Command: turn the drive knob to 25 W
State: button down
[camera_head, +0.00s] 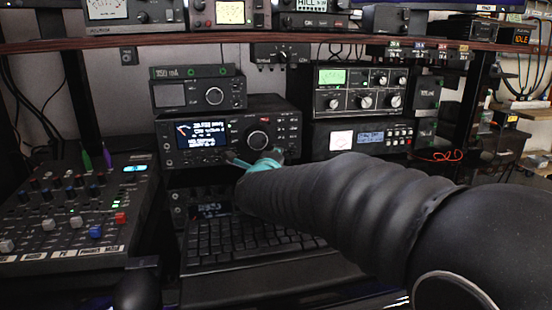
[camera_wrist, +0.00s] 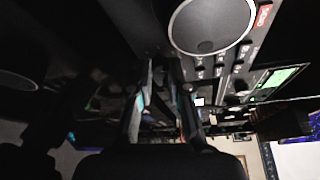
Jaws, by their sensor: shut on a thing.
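The radio (camera_head: 291,125) in the middle of the desk has a lit display (camera_head: 202,134) and a large round tuning knob (camera_head: 257,140); the display text is too small to read surely. My gripper (camera_head: 256,160), with teal parts, is at the lower front of this radio, just below the large knob. In the wrist view the large knob (camera_wrist: 210,24) is at the top, beside my gripper's fingers (camera_wrist: 165,70), not between them. The fingers are shut on a small control at the panel, taken as the drive knob. That knob, its label and its pointer are hidden.
A keyboard (camera_head: 245,240) lies below the radio. A mixer (camera_head: 72,215) stands at left. More radios (camera_head: 362,90) stand at right, and a small box with display (camera_head: 192,72) sits above. My arm covers the lower right.

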jog(key=c, duration=1.1)
grip_release()
jog(key=s, duration=0.8)
jog(key=s+a+r, duration=0.1)
jog(key=s, duration=0.3)
jog(key=shift+a+r, duration=0.1)
